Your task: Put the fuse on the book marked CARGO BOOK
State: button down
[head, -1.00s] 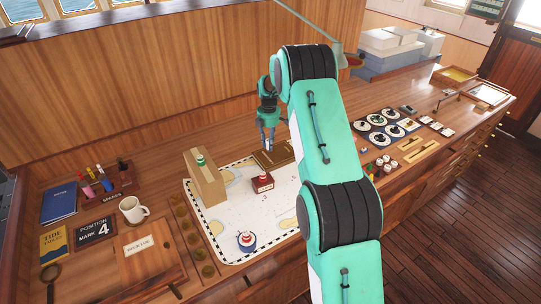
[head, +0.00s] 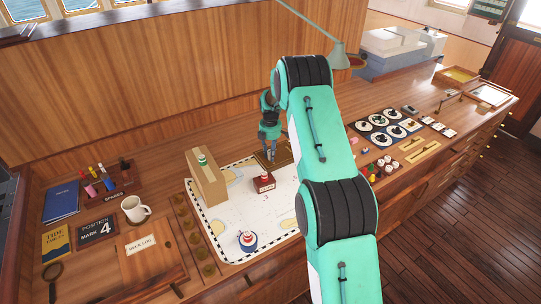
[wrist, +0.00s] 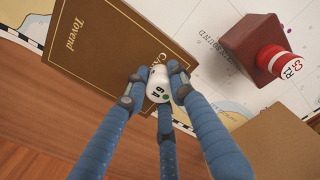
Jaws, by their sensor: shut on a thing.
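My gripper (head: 271,153) is shut on a small white cylinder with dark lettering and a green dot, which looks like the fuse (wrist: 158,84). In the wrist view the fuse is between the fingertips, over the edge area of a brown book (wrist: 100,48) with gold lettering. The book reads "Tovend" and a word starting with C that the fuse and fingers partly hide, so I cannot read the full title. Whether the fuse touches the cover I cannot tell.
A dark red block (head: 264,182) with a red-and-white piece stands on the chart (head: 225,228). A lamp (head: 340,58) hangs behind my arm.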

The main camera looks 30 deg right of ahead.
jog(key=shift+f, duration=0.25)
jog(key=shift+f, duration=0.15)
jog(key=c, duration=1.5)
grip_release()
notch_tip(320, 180, up, 12)
jog(key=shift+r, duration=0.15)
